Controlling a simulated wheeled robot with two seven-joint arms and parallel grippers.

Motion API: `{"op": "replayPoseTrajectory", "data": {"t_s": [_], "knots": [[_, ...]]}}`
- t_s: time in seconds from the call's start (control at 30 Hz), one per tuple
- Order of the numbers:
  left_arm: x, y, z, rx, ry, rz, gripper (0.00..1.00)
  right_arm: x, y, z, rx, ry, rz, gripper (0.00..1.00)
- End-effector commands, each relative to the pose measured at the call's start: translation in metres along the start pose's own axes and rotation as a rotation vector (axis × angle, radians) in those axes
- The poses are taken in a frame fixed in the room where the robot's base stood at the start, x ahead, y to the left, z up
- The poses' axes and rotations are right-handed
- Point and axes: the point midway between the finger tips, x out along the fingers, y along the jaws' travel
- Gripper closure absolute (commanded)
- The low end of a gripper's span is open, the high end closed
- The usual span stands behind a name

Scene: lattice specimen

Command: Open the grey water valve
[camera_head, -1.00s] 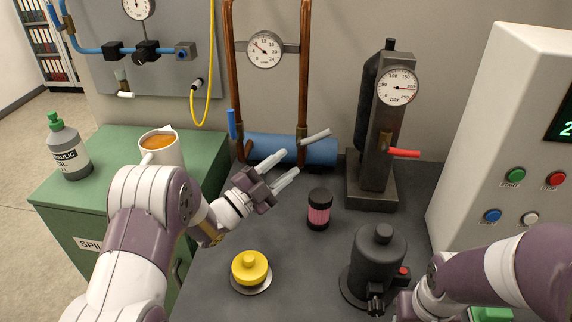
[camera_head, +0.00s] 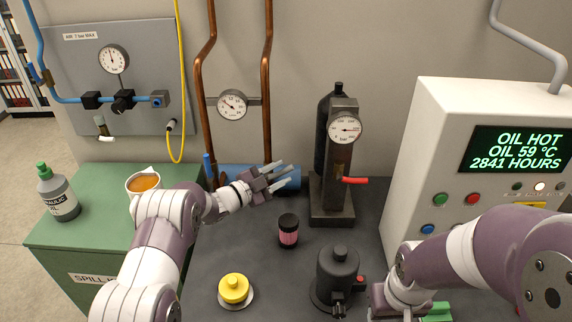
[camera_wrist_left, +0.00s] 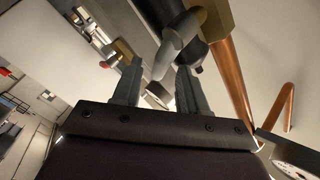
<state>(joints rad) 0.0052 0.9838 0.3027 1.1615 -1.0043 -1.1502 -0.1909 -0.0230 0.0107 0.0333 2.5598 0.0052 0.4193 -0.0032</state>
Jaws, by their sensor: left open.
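The grey water valve is on the right copper pipe (camera_head: 267,110). In the head view my left gripper (camera_head: 284,176) covers its lever. In the left wrist view the grey lever (camera_wrist_left: 175,50) shows at the gap between the two fingers of my left gripper (camera_wrist_left: 158,75), its rounded end low between them. The fingers stand apart on either side of the lever; I cannot tell whether either touches it. My right arm (camera_head: 480,255) comes in from the right; its fingers do not show.
A blue-handled valve (camera_head: 208,167) is on the left copper pipe. A blue cylinder (camera_head: 232,178) lies behind my left gripper. A gauge stand with a red lever (camera_head: 354,180) is to the right.

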Motion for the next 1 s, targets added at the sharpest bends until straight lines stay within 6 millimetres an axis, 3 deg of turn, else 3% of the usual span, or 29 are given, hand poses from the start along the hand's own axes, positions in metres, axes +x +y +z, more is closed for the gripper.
{"op": "replayPoseTrajectory", "data": {"t_s": [0.2,0.53,0.67,1.0], "knots": [[0.026,0.0,-0.001,-0.001,0.001,0.0,0.58,-0.009,0.0,-0.001,0.0,-0.001,0.0,0.57],[0.03,0.0,0.0,-0.001,0.0,-0.001,0.58,-0.009,0.0,-0.001,0.0,0.0,0.0,0.57],[0.03,0.0,0.0,0.0,0.0,-0.001,1.0,-0.009,0.0,-0.001,0.0,0.0,0.0,0.57],[0.029,0.002,0.003,-0.019,0.015,-0.015,1.0,0.002,0.0,0.0,0.0,0.0,0.0,0.57]]}}
